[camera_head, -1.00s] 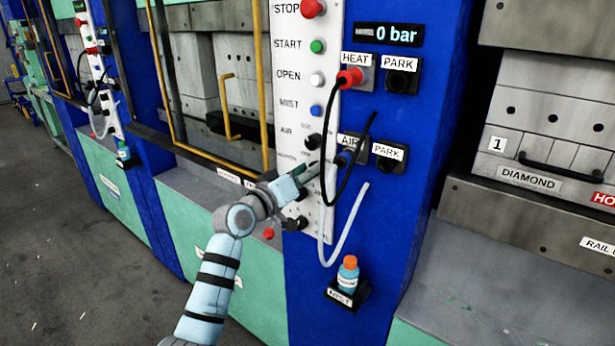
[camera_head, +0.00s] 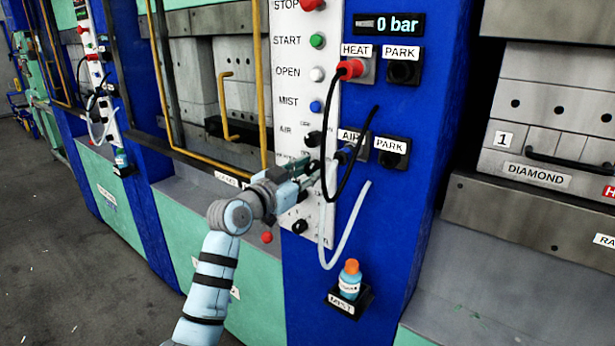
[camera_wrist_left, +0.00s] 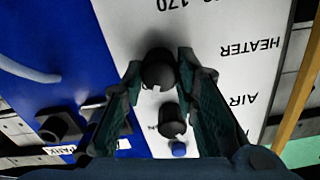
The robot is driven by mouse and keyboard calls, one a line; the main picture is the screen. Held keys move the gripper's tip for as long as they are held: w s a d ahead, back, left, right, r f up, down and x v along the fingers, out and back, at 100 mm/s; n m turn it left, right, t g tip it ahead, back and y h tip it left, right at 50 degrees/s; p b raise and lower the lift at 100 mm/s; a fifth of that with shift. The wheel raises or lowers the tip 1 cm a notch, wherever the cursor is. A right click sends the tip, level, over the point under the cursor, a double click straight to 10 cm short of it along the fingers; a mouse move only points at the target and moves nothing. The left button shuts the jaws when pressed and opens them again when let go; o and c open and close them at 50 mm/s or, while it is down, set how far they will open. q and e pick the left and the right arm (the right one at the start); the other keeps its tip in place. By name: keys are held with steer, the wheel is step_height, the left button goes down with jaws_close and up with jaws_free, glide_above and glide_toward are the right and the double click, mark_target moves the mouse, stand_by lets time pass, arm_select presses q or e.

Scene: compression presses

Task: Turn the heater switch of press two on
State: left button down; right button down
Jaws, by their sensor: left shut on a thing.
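The white control panel (camera_head: 305,95) of the nearest press stands upright on a blue column. My left gripper (camera_head: 313,168) is at its lower part, below the AIR knob (camera_head: 313,139). In the left wrist view, seen upside down, the two fingers (camera_wrist_left: 160,68) are on either side of a round black knob (camera_wrist_left: 158,76) level with the HEATER label (camera_wrist_left: 250,46), shut on it. The black AIR knob (camera_wrist_left: 172,122) lies between the fingers, nearer the wrist. No press number is readable on this panel.
A black cable (camera_head: 330,125) with a red HEAT plug (camera_head: 350,69) and a pale hose (camera_head: 352,225) hang right of the gripper. Another black knob (camera_head: 299,227) is below it. A bottle (camera_head: 350,280) stands in the MIST holder. A yellow guard frame (camera_head: 265,100) is on the left.

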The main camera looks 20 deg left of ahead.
arm_select(q)
steer(key=shift+m, duration=0.5)
steer(key=c, duration=1.3)
jaws_free()
steer(key=v, duration=1.2)
steer(key=shift+f, duration=0.1)
